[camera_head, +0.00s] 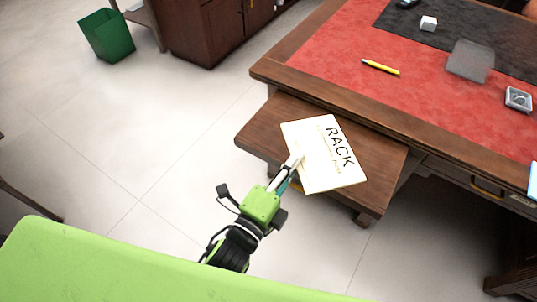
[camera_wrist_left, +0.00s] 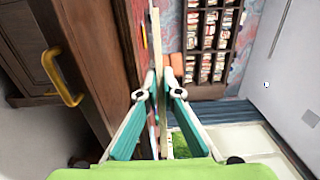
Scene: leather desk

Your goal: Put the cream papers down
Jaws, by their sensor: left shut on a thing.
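The cream papers (camera_head: 318,172), a flat sheet or stack printed "RACK", show over the pull-out wooden shelf (camera_head: 262,137) at the desk's left side. My left gripper (camera_head: 295,163) is shut on their near left edge. In the left wrist view the papers (camera_wrist_left: 157,45) are a thin strip seen edge-on between the two fingertips (camera_wrist_left: 160,90). Whether the papers touch the shelf or hang above it, I cannot tell. My right gripper is in neither view.
A green bin (camera_head: 107,36) stands at upper left. The tiled floor left of the shelf is clear.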

